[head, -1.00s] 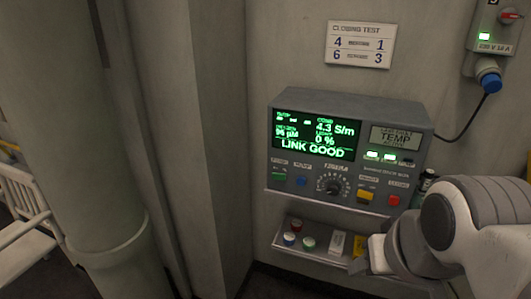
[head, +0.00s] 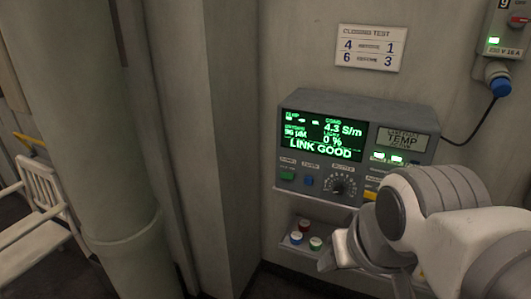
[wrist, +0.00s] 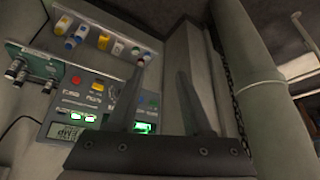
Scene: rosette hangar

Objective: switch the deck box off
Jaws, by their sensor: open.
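The deck box (head: 358,112) is a grey console on the wall. Its lit green screen (head: 318,150) reads "LINK GOOD", and a small display beside it reads "TEMP". A green button (head: 287,175), a blue button (head: 309,181) and a black dial (head: 339,186) line its lower front; the small labels are unreadable. In the wrist view, a red button (wrist: 76,80) and a yellow button (wrist: 97,86) show; my arm hides the red one in the head view. My gripper (wrist: 160,75) is open and empty, its fingers overlapping the box's face in the wrist view.
A shelf with coloured caps (head: 315,243) sits below the box, partly behind my arm. A wall socket (head: 505,30) with a blue plug (head: 497,77) and cable is at upper right.

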